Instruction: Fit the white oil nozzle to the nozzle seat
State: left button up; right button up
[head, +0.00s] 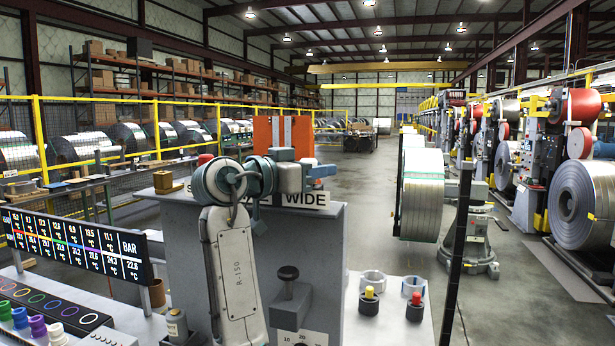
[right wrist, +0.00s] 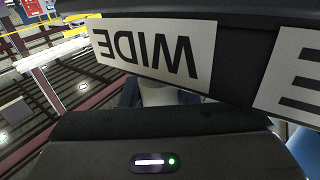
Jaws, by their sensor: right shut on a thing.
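My right gripper (head: 318,172) is above and just behind the top edge of the grey panel, by the WIDE label. In the right wrist view, a pale, rounded thing (right wrist: 157,96) shows between two blue finger parts, and the gripper is shut on it. It is mostly hidden, so I cannot tell whether it is the white oil nozzle. A white capped piece (head: 57,334) stands at the lower left beside purple, blue and green ones. I cannot make out the nozzle seat for certain. My left gripper is out of view.
The grey panel (head: 185,240) with its WIDE label (head: 304,199) stands close under my right arm. A yellow-topped piece (head: 369,293) and a red-topped piece (head: 416,299) stand on the bench at right. A dark post (head: 457,240) rises there. A temperature display (head: 75,245) is at left.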

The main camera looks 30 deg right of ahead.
jog(key=shift+r+p, duration=0.95)
jog(key=shift+r, duration=1.1)
